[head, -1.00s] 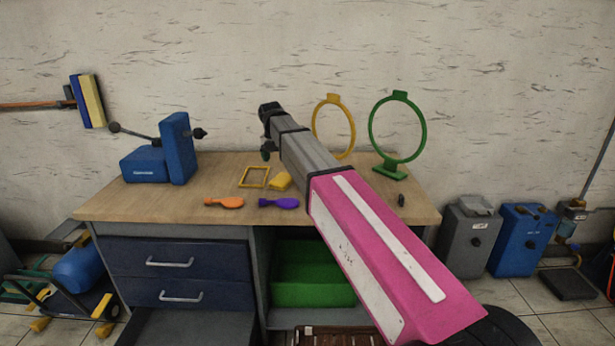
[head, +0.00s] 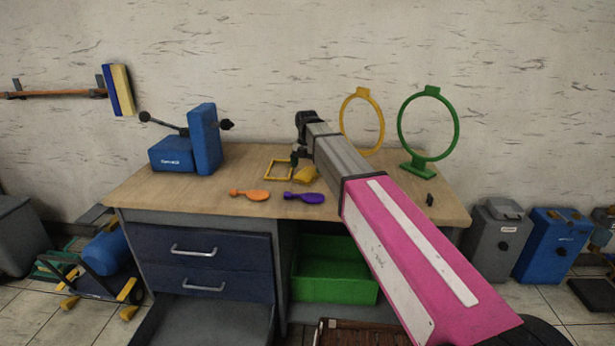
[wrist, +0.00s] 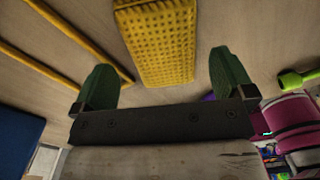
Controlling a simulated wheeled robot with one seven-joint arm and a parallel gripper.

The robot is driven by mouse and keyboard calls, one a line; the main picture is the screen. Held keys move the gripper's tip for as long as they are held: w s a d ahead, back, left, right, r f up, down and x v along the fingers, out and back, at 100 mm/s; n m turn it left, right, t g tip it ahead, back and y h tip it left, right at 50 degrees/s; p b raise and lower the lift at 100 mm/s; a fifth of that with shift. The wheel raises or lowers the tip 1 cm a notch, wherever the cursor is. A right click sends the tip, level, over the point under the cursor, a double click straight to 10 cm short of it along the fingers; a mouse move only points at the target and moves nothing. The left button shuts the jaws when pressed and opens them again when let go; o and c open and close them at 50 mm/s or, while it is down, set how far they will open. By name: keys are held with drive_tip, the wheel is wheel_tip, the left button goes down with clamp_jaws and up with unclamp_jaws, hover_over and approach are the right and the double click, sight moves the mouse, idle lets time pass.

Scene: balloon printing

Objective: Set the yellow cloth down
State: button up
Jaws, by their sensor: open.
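The yellow cloth (head: 306,175) is a small, thick pad lying on the wooden desk, to the right of the yellow square frame (head: 278,169). Its right part is hidden behind my arm in the head view. In the wrist view the cloth (wrist: 155,42) shows its waffled texture ahead of my gripper (wrist: 164,85). The two green fingers stand wide apart, one to each side of the cloth's line, with nothing held between them. In the head view my gripper (head: 297,157) points down just above the desk by the cloth.
An orange balloon (head: 250,195) and a purple balloon (head: 305,198) lie at the desk's (head: 160,200) front. A blue machine (head: 190,145) stands at the left. The desk's right part is mostly clear.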

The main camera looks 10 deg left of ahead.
sight(307, 172)
drive_tip(key=shift+d+f, duration=0.1)
drive_tip(key=shift+f, duration=1.45)
drive_tip(key=c, duration=1)
drive_tip(key=shift+r, duration=0.1)
drive_tip(key=shift+r, duration=0.5)
wheel_tip(307, 172, up, 3)
drive_tip(key=shift+f, duration=0.2)
drive_tip(key=s+a+r, duration=0.6)
drive_tip(key=s+r, duration=0.1)
drive_tip(key=s, duration=0.2)
drive_tip(key=shift+s+a, duration=0.3)
drive_tip(key=shift+s, duration=0.1)
